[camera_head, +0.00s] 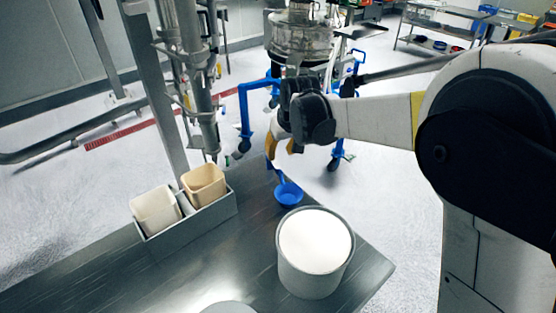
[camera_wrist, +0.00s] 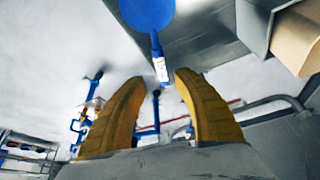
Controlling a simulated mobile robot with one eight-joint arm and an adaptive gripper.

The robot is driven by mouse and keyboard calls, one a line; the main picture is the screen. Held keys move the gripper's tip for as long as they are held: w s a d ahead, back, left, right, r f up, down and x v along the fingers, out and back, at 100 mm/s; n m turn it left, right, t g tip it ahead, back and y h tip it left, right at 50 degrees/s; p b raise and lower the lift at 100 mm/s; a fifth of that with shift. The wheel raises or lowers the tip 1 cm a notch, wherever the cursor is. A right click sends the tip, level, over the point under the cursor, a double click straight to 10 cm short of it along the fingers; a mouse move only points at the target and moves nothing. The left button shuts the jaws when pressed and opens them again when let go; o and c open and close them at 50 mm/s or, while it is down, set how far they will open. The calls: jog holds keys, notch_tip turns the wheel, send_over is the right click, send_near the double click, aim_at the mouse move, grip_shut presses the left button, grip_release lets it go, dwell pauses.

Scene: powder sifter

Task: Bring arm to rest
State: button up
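My gripper (camera_head: 281,151) is over the far edge of the metal table (camera_head: 100,275), with its yellow fingers pointing down. In the wrist view the two fingers (camera_wrist: 160,82) stand apart with a clear gap between them. A blue scoop (camera_head: 289,195) is near the table's far edge, its handle pointing toward my gripper. The scoop's bowl (camera_wrist: 147,12) also shows at the top of the wrist view. Its handle, with a white label, ends near the gap between the fingertips. The fingers do not appear closed on it.
A pale bucket (camera_head: 313,280) filled with white powder stands on the table's right part. A cream bin (camera_head: 155,211) and a tan bin (camera_head: 204,187) sit in a grey metal holder (camera_head: 212,217). A blue-legged frame (camera_head: 243,110) stands beyond the table. Open floor lies right.

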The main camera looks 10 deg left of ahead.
jog(key=s+d+r+m+t+h, duration=0.1)
jog(key=s+d+r+m, duration=0.1)
jog(key=s+d+r, duration=0.5)
jog(key=s+d+r+m, duration=0.1)
jog(key=s+d+r, duration=0.2)
jog(key=s+d, duration=0.5)
jog(key=s+d+f+m+t+h, duration=0.1)
jog(key=s+d+f+m+t, duration=0.1)
jog(key=s+d, duration=1.1)
jog(key=shift+f+m, duration=0.6)
jog(key=shift+f, duration=0.1)
